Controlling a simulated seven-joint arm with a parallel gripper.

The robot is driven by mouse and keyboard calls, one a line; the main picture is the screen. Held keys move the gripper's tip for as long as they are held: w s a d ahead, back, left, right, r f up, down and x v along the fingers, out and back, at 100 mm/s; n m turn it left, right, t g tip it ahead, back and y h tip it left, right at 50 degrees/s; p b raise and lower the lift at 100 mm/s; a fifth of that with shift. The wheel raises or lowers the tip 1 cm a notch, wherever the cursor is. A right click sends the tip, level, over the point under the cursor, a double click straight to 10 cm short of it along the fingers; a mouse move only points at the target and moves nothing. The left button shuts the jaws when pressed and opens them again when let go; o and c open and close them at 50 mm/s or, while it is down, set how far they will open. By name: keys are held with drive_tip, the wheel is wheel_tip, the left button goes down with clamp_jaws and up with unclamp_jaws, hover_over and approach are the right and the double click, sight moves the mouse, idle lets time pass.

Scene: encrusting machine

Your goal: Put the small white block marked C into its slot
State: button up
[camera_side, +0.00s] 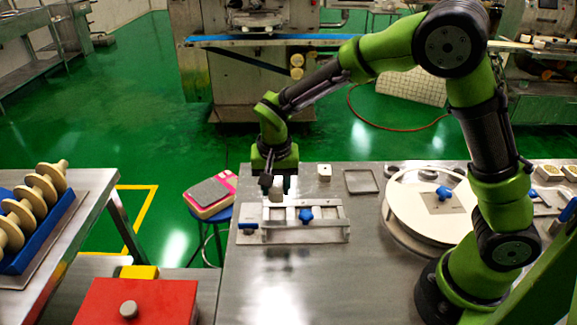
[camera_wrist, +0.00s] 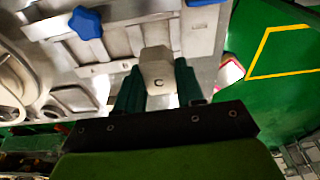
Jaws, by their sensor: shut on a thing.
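The small white block marked C (camera_wrist: 157,72) is between the two dark green fingers of my gripper (camera_wrist: 158,82) in the wrist view, its letter facing the camera. My gripper is shut on it. In the side view my gripper (camera_side: 274,181) points down and the pale block (camera_side: 277,193) shows under it, at the back edge of the metal fixture (camera_side: 335,236). The fixture, with slots and bars, also fills the top of the wrist view (camera_wrist: 115,38). I cannot tell whether the block touches the fixture. The fingers and block hide part of the slots.
The fixture carries a blue star knob (camera_side: 306,215) and a blue piece (camera_side: 247,226). Another small white block (camera_side: 324,172) and an empty square frame (camera_side: 361,191) lie behind it. A round turntable (camera_side: 408,213) stands at right. The table front is clear.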

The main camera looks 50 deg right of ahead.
sight(277, 199)
drive_tip(key=shift+f, duration=2.15)
drive_tip(key=shift+f, duration=1.2)
drive_tip(key=o, duration=1.1)
drive_tip(key=shift+s+d, duration=0.1)
drive_tip(key=shift+s+d+f, duration=0.1)
drive_tip(key=shift+o, duration=1.2)
